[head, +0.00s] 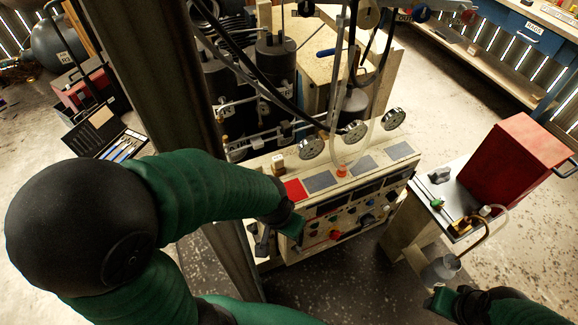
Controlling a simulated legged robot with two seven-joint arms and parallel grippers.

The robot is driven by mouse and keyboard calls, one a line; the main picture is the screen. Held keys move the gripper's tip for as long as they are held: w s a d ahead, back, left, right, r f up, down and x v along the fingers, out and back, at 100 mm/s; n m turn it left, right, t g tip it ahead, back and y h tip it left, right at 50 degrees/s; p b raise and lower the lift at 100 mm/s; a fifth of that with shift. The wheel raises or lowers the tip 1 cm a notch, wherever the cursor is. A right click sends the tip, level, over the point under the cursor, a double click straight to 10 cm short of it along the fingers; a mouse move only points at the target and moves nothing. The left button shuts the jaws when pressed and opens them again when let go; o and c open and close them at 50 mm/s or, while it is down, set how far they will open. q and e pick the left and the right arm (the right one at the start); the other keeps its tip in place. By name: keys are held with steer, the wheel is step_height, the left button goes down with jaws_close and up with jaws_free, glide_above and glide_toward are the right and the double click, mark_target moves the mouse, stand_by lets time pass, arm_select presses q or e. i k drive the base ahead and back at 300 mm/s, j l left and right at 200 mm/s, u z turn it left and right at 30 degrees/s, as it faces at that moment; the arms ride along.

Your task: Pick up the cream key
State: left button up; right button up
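A cream control panel (345,190) stands in the middle, with red, green and black knobs and buttons on its front. I cannot make out the cream key for certain; nothing in view is clearly a key. My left gripper (293,228) is at the left end of the panel front, beside the knobs. Its fingers are small and dark, and I cannot tell whether they hold anything. My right gripper (438,301) is at the lower right, below the side stand and away from the panel.
Round gauges (352,131) and hoses rise behind the panel, with black cylinders (275,62) beyond. A side stand (412,218) at right carries a red box (516,165) and small fittings. A thick post (160,75) stands left of the panel. Speckled floor (340,285) is clear below.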

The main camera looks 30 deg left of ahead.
mark_target(277, 161)
steer(key=l+u, duration=0.3)
steer(key=l, duration=0.2)
steer(key=i+l+u, duration=0.1)
steer(key=l+u, duration=0.15)
steer(key=l, duration=0.25)
steer(key=i+l+u, duration=0.2)
